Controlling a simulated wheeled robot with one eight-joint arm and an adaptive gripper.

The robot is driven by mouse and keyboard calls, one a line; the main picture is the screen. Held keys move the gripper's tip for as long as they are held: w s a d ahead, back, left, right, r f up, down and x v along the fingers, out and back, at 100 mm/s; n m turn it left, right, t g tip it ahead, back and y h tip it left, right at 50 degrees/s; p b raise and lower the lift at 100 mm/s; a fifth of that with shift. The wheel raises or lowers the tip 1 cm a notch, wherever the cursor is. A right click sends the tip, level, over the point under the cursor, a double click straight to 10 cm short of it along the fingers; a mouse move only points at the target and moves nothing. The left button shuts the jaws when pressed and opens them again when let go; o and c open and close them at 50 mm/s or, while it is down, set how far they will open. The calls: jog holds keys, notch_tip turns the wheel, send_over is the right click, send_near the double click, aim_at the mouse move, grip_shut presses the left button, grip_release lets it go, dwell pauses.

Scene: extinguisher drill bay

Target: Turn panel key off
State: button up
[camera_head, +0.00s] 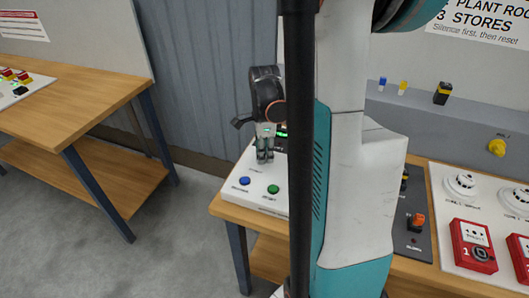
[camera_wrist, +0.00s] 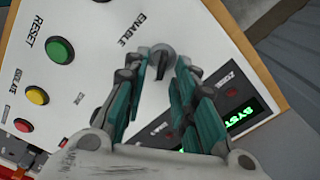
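The white control panel (camera_head: 236,194) lies on the wooden bench; it also fills much of the wrist view (camera_wrist: 95,75). The grey round key switch (camera_wrist: 160,62) sits near the panel's ENABLE label. My gripper (camera_wrist: 162,60) points down at the panel, its teal fingers apart on either side of the key switch. I cannot tell whether the fingers touch it or how high they are above it. The key's turned position is not clear. In the head view my gripper (camera_head: 265,158) is over the panel's back part, and the key is hidden there.
The panel has a green RESET button (camera_wrist: 60,50), a yellow button (camera_wrist: 37,97), a red button (camera_wrist: 22,125) and a lit green display (camera_wrist: 243,115). A blue button (camera_head: 244,181) is at its front left. Red call points (camera_head: 473,246) stand at right. My arm hides the middle.

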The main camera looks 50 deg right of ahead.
grip_shut()
jog(key=n, duration=0.6)
jog(key=shift+w+d, duration=0.1)
jog(key=shift+w, duration=0.2)
jog(key=n, duration=0.5)
jog(key=shift+w+n+p, duration=0.3)
jog(key=shift+n+p, duration=0.1)
dwell(0.4)
grip_release()
